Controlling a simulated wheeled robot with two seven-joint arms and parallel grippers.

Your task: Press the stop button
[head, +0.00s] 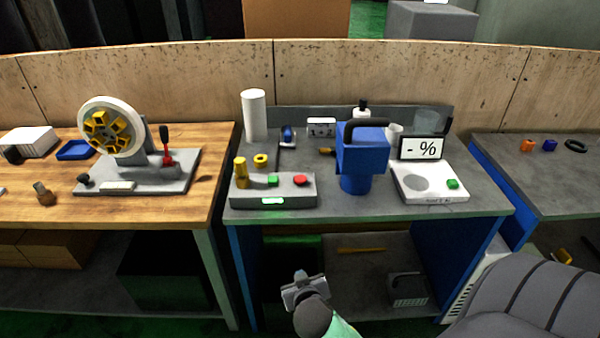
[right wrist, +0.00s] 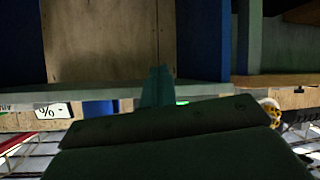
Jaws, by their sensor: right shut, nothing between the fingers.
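The red button (head: 300,180) sits on the right part of the top of a grey control box (head: 245,197), on the middle bench. A green button (head: 273,181) is to its left on the same box. My right gripper (head: 303,280) is low in front of the bench, below the control box and apart from it. Its fingers (right wrist: 157,85) show together in the right wrist view, shut and empty. The red button cannot be made out in the right wrist view. My left gripper is not in view.
A yellow post (head: 241,173) and yellow ring (head: 260,160) are at the box's left. A blue machine (head: 362,155) and a scale (head: 420,185) with a percent display (head: 422,148) stand to the right. A wooden bench (head: 150,212) holds a wheel device (head: 110,130). Bench front edge (head: 400,214) lies above my gripper.

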